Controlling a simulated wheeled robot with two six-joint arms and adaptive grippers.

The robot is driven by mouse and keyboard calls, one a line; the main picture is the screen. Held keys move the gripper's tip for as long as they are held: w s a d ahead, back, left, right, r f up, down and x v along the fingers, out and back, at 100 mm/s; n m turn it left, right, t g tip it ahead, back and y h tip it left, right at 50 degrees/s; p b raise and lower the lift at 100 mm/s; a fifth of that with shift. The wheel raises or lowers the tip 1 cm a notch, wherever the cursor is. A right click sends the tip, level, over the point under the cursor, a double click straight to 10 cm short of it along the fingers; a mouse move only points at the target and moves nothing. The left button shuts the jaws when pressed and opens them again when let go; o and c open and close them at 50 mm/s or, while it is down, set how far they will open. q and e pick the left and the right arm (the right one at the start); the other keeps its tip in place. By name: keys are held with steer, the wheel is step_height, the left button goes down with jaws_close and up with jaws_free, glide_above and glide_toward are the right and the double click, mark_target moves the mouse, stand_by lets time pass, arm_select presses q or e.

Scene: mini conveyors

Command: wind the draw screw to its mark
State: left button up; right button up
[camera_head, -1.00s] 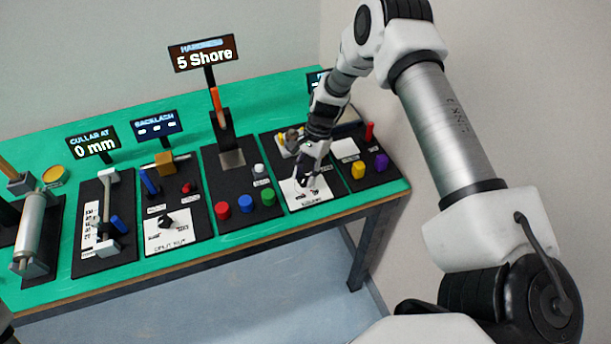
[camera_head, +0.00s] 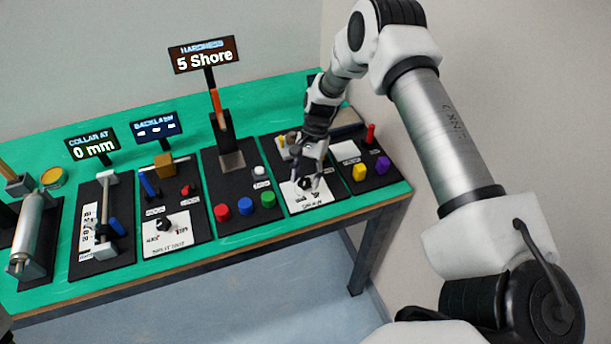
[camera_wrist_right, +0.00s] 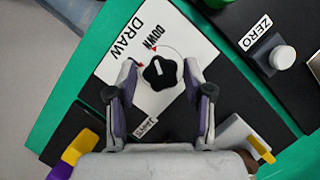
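The draw screw's black lobed knob (camera_wrist_right: 160,73) sits on a white plate (camera_wrist_right: 118,50) lettered DRAW and DOWN. A light pointer line shows on its top, and small red marks are on the plate around it. My right gripper (camera_wrist_right: 160,68) is open, with one finger on each side of the knob; gaps show between them, and height is hard to judge. In the head view my right gripper (camera_head: 307,174) is over the knob (camera_head: 305,183), partly covering it. The display behind this station is mostly hidden by my arm. My left gripper is not in view.
A white ZERO button (camera_wrist_right: 283,57) is on the neighbouring panel. Yellow (camera_head: 359,172) and purple (camera_head: 382,163) pieces stand right of the draw panel. Red, blue and green (camera_head: 268,199) buttons stand left. The bench's front edge is close below.

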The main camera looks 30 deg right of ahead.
steer(key=shift+w, duration=0.1)
steer(key=v, duration=1.2)
